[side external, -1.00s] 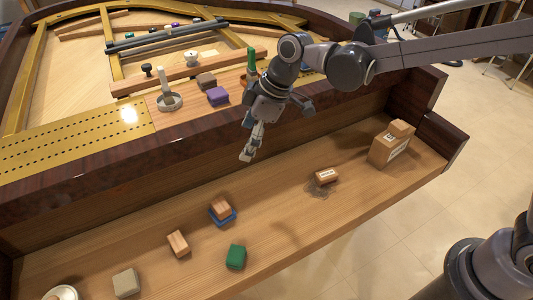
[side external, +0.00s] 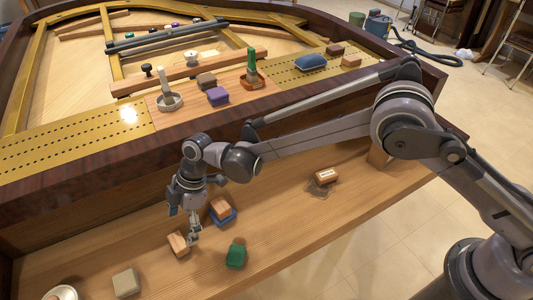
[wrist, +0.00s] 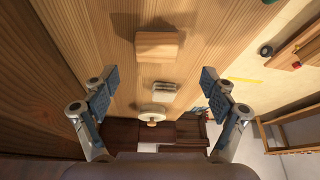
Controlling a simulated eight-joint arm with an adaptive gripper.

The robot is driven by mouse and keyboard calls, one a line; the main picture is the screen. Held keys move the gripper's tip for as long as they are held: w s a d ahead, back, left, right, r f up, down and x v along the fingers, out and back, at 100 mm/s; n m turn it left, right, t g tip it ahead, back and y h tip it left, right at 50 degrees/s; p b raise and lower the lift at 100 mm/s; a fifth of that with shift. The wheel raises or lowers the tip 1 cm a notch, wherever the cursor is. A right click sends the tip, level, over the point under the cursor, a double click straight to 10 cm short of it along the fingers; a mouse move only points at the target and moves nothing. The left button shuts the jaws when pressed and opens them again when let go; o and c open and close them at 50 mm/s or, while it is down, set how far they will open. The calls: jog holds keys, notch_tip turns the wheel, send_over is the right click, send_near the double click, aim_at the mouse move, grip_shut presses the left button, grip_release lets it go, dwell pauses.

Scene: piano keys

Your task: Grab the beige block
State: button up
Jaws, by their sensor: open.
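The beige block (side external: 126,283), pale and greyish, lies flat on the wooden ledge at the front left. It also shows in the wrist view (wrist: 162,89), beyond a wooden block (wrist: 157,45). My gripper (side external: 193,238) points down over the ledge, and its fingers show at the right edge of that wooden block (side external: 177,245) in the side view. In the wrist view my gripper (wrist: 159,80) has its two fingers wide apart with nothing held. The beige block is apart from my fingers, to their left in the side view.
A wooden block on a blue one (side external: 221,211) and a green block (side external: 236,255) are close to my gripper. A white round dish (side external: 62,293) is beyond the beige block. A labelled block (side external: 326,176) lies right. The dark piano edge (side external: 80,195) rises behind the ledge.

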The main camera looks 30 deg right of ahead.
aim_at(177, 241)
jog(key=shift+w+x, duration=0.15)
jog(key=shift+x, duration=1.7)
jog(key=shift+w+x, duration=0.1)
jog(key=shift+x, duration=1.75)
jog(key=c, duration=1.2)
